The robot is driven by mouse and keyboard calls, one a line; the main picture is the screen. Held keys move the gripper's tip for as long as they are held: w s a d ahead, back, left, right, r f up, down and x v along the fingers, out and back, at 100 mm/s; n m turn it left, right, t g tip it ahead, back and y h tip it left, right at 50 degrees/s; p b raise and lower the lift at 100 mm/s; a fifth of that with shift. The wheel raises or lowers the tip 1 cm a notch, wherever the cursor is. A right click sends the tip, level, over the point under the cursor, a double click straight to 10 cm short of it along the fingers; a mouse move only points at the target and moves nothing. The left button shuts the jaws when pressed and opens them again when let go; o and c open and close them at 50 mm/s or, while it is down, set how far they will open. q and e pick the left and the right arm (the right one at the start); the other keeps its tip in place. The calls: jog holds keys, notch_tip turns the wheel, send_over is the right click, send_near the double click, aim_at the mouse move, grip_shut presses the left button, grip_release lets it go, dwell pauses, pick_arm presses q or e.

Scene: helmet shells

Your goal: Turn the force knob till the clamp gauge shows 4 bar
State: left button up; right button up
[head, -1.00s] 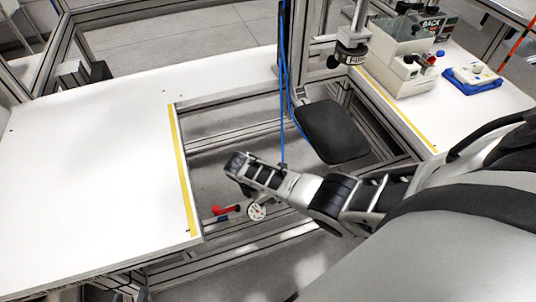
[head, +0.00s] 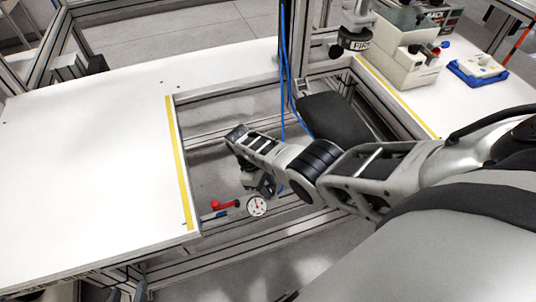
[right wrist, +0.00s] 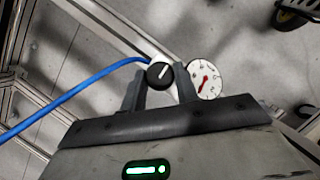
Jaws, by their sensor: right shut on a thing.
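The force knob (right wrist: 160,75) is a small black round knob with a white line, seen in the right wrist view between my right gripper's (right wrist: 161,84) fingers. The fingers are shut on it. Beside it is the clamp gauge (right wrist: 206,79), a white dial with a red needle. I cannot read its value surely. In the head view the gauge (head: 257,206) sits low in the table gap, near my right gripper (head: 266,188); the knob is hidden there. My left gripper is not in view.
A red handle (head: 223,204) is left of the gauge. A blue hose (right wrist: 80,92) runs to the knob area. The white table (head: 90,170) on the left is clear. Beige boxes (head: 408,65) and a blue tray (head: 477,72) stand on the right table.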

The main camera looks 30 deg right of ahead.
jog(key=shift+w+m, duration=0.1)
jog(key=shift+m, duration=0.3)
jog(key=o, duration=1)
jog(key=shift+c, duration=0.2)
jog(key=shift+a, duration=0.1)
jog(key=shift+a+f, duration=0.1)
jog(key=d+p+v, duration=0.1)
jog(key=p+v, duration=0.5)
jog(key=v, duration=0.2)
jog(key=shift+p, duration=0.4)
